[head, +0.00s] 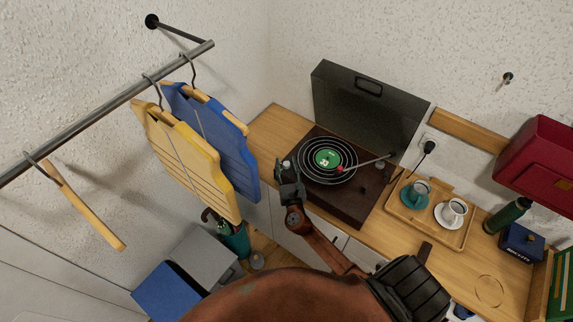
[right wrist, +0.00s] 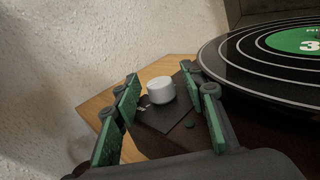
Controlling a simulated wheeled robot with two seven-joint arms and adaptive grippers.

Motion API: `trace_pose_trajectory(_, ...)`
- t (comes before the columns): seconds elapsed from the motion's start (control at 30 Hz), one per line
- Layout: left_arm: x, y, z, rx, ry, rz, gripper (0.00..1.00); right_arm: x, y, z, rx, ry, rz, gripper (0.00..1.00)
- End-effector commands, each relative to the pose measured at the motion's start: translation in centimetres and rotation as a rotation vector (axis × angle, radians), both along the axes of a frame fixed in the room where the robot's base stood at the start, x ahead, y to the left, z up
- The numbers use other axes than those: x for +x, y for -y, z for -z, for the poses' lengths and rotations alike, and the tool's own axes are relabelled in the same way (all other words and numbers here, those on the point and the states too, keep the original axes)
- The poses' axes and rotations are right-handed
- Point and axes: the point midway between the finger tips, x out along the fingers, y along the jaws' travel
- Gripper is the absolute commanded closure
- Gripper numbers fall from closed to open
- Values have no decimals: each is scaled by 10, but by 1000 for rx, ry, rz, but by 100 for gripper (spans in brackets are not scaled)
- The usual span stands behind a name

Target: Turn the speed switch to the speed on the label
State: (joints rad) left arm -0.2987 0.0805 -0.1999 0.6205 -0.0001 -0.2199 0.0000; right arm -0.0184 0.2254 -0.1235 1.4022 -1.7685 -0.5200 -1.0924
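The record player (head: 350,203) stands on the wooden counter with a black record on it. The record's green label (head: 326,158) reads 33 in the head view; in the wrist view only a cut-off "3" shows (right wrist: 300,40). The speed switch is a white round knob (right wrist: 160,90) on the player's corner plate, with small marks beside it too small to read. My right gripper (head: 287,167) is over that corner. In the wrist view it is open (right wrist: 160,77), with one green-padded finger on each side of the knob and gaps between. My left gripper is not in view.
The raised lid (head: 370,103) stands behind the player, and the tonearm (head: 365,163) lies across its right side. A wooden tray (head: 427,236) with two cups is to the right.

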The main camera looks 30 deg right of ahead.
Motion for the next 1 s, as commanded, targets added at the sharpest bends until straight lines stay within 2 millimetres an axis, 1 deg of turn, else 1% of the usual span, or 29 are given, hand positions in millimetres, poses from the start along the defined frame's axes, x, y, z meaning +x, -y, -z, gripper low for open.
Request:
trace_pose_trajectory(0.03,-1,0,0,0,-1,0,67,0,0,0,0,0,0,65)
trace_pose_trajectory(0.07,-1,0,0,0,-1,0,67,0,0,0,0,0,0,67)
trace_pose_trajectory(0.53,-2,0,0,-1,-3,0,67,0,0,0,0,0,0,99)
trace_pose_trajectory(0.8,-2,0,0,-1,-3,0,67,0,-1,0,0,0,15,100)
trace_pose_trajectory(1.0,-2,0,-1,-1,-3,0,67,0,-2,0,5,0,89,100)
